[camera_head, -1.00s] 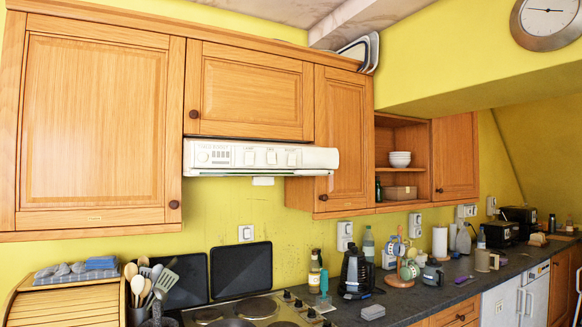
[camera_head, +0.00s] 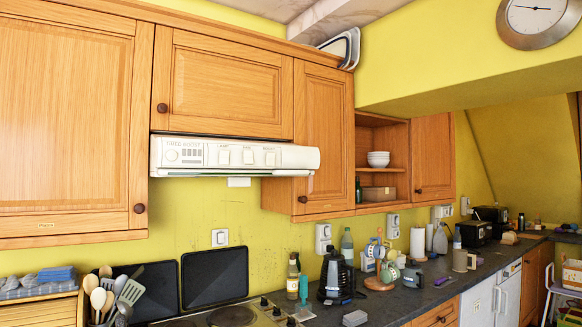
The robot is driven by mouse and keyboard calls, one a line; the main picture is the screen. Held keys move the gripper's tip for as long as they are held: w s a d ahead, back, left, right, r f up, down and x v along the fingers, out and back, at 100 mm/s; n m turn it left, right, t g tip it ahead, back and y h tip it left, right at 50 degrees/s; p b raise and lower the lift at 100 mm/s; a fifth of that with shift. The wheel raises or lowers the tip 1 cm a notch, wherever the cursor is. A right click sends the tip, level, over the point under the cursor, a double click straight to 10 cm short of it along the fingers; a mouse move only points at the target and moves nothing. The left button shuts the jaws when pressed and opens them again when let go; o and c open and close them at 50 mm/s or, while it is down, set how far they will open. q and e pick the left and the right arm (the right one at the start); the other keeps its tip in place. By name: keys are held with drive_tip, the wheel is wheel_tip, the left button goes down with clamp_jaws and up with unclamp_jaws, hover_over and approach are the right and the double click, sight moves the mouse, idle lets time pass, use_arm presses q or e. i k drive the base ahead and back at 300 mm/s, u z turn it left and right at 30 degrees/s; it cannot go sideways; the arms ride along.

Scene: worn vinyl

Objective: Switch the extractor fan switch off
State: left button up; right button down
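The extractor hood (camera_head: 195,171) is a white unit under the wall cabinets at the left centre. Its front panel carries a row of light rocker switches (camera_head: 248,157) and a round dial-like mark at the left end. A separate white wall switch (camera_head: 219,238) sits on the yellow wall below the hood. I cannot tell from labels which one is the extractor fan switch, or the on/off position of any of them. Neither of my grippers is in view.
Below the hood are a hob (camera_head: 232,316) and upright black panels (camera_head: 215,277). A utensil pot (camera_head: 104,311) stands at the left. A bottle (camera_head: 293,279) and a black appliance (camera_head: 336,275) stand on the dark worktop (camera_head: 415,300). The space before the hood looks clear.

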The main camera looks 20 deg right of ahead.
sight(247, 155)
drive_tip(key=z, duration=0.25)
drive_tip(key=i, duration=1.15)
drive_tip(key=u, duration=0.45)
